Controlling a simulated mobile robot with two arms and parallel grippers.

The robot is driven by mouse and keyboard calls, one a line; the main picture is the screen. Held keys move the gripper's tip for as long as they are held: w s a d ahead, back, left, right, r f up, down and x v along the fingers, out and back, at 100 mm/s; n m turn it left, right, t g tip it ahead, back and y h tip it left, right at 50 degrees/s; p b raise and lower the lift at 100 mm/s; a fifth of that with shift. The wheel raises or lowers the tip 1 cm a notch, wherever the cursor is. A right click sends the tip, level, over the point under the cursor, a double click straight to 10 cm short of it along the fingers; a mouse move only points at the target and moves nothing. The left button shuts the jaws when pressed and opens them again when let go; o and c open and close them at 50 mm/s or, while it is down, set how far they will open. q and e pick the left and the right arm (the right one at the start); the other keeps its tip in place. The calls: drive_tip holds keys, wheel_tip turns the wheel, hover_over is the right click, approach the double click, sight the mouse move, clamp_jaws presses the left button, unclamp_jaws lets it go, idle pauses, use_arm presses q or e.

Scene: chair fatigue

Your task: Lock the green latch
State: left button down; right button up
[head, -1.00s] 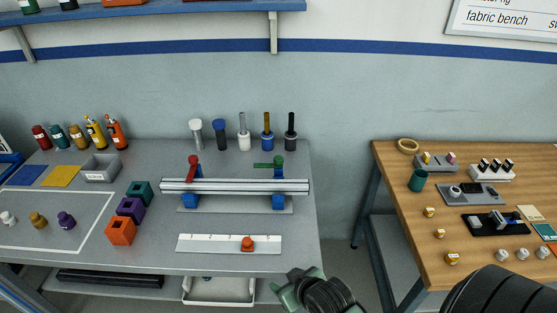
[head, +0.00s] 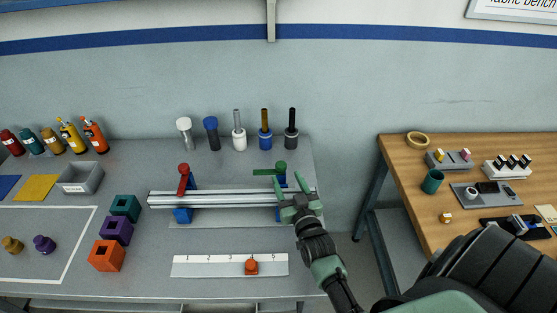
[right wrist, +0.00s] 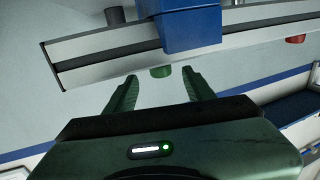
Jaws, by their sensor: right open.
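The green latch (head: 268,172) sits above the right blue clamp block on a silver rail (head: 225,198). Its handle points left, along the rail, from a round green knob. My right gripper (head: 292,188) is open and empty at the rail's right end, close to the latch. In the right wrist view, a green part (right wrist: 160,71) of the latch shows just beyond and between the open fingertips (right wrist: 158,82), below the blue block (right wrist: 188,28). I cannot tell whether the fingers touch it. My left gripper is not in view.
A red latch (head: 184,180) stands on the rail's left block, its handle toward the front. Several upright tools (head: 239,135) stand behind the rail. A white numbered scale (head: 210,266) with an orange slider (head: 251,267) lies in front. A wooden table (head: 400,165) is at the right.

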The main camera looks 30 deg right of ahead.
sight(283, 169)
drive_tip(key=x, duration=0.4)
drive_tip(key=shift+r+p, duration=0.25)
drive_tip(key=shift+p, duration=0.1)
drive_tip(key=shift+x, duration=1.05)
drive_tip(key=shift+w+f, duration=0.2)
drive_tip(key=shift+w, duration=0.05)
clamp_jaws()
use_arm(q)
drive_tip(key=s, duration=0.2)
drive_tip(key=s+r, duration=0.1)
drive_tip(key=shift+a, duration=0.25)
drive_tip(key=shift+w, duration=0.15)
